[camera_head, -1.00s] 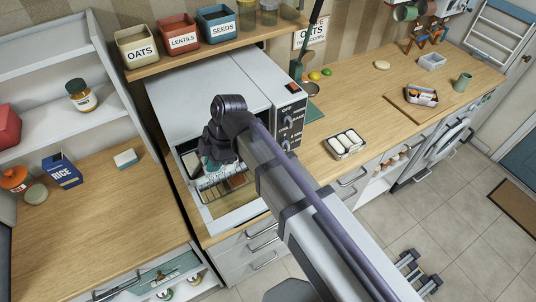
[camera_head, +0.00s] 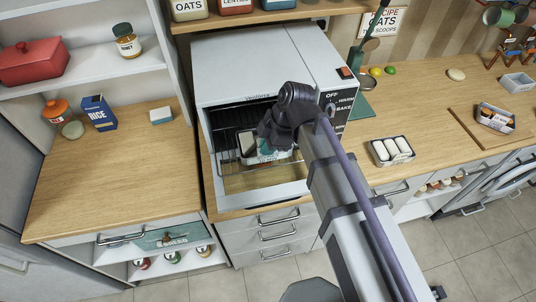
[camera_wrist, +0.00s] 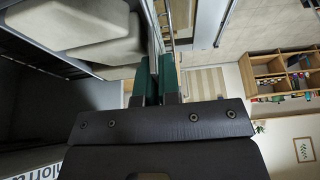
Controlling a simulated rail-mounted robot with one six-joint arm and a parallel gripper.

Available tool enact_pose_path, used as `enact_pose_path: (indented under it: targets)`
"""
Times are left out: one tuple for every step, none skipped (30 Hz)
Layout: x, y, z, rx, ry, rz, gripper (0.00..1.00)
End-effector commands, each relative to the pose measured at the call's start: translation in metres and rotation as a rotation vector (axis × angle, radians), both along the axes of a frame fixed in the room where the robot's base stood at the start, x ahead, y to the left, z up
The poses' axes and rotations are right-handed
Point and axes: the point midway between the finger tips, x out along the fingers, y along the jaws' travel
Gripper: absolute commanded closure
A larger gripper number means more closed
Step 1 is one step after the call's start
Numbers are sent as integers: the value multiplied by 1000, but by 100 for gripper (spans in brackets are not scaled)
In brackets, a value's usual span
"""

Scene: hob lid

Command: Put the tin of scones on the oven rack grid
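The tin of scones (camera_head: 262,160) is inside the open oven (camera_head: 232,70), over the wire rack grid (camera_head: 236,180). I cannot tell whether it touches the rack. In the wrist view, pale scones (camera_wrist: 100,45) lie in the tin at upper left. My gripper (camera_head: 268,146) is at the tin's right side, its green fingers (camera_wrist: 157,75) close together on the tin's rim. My wrist hides part of the tin and the oven's inside.
The oven door (camera_head: 268,193) is folded down. The left worktop (camera_head: 110,180) is mostly clear.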

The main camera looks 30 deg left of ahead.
Motion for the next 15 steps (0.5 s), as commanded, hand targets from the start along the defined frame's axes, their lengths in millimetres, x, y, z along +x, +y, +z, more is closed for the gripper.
enact_pose_path:
  targets:
    - [0,0,-10,0,0,0,100]
    - [0,0,-8,0,0,0,100]
    - [0,0,-5,0,0,0,100]
    - [0,0,-5,0,0,0,100]
    - [0,0,-4,0,0,0,100]
    - [0,0,-4,0,0,0,100]
    - [0,0,-4,0,0,0,100]
    - [0,0,-5,0,0,0,100]
    - [0,0,-7,0,0,0,100]
    - [0,0,-8,0,0,0,100]
    - [0,0,-9,0,0,0,100]
    - [0,0,-8,0,0,0,93]
    - [0,0,-8,0,0,0,90]
    - [0,0,-7,0,0,0,87]
    - [0,0,-7,0,0,0,84]
